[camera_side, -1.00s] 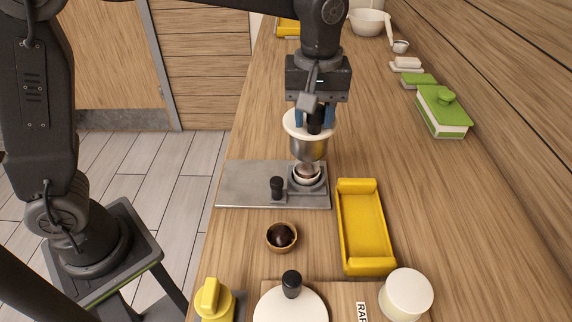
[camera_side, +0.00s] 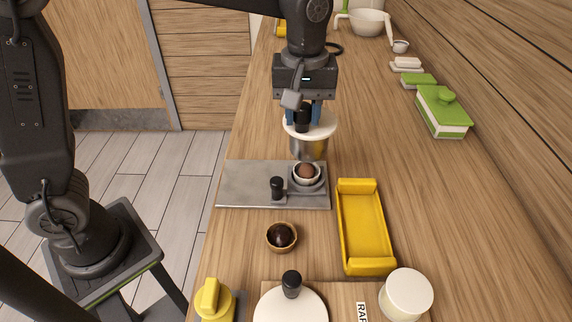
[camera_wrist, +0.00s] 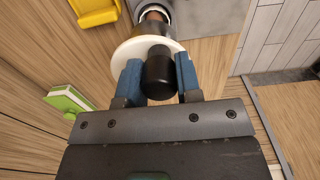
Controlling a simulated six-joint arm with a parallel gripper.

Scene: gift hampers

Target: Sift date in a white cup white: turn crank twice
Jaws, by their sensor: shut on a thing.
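The sifter has a white round top (camera_side: 322,127) and a metal body (camera_side: 309,149). It stands above a small white cup (camera_side: 307,181) that holds something brown, likely the date (camera_side: 306,171). My gripper (camera_side: 302,112) is shut on the black crank knob (camera_wrist: 158,76) on the sifter's top. In the wrist view, blue fingers press both sides of the knob, over the left part of the white top (camera_wrist: 130,54) in the side view.
A grey metal plate (camera_side: 245,183) with a second black knob (camera_side: 277,187) lies under the cup. A bowl with dark contents (camera_side: 282,237), a yellow tray (camera_side: 364,230), and a white container (camera_side: 406,294) stand in front. A green-lidded box (camera_side: 441,108) is at right.

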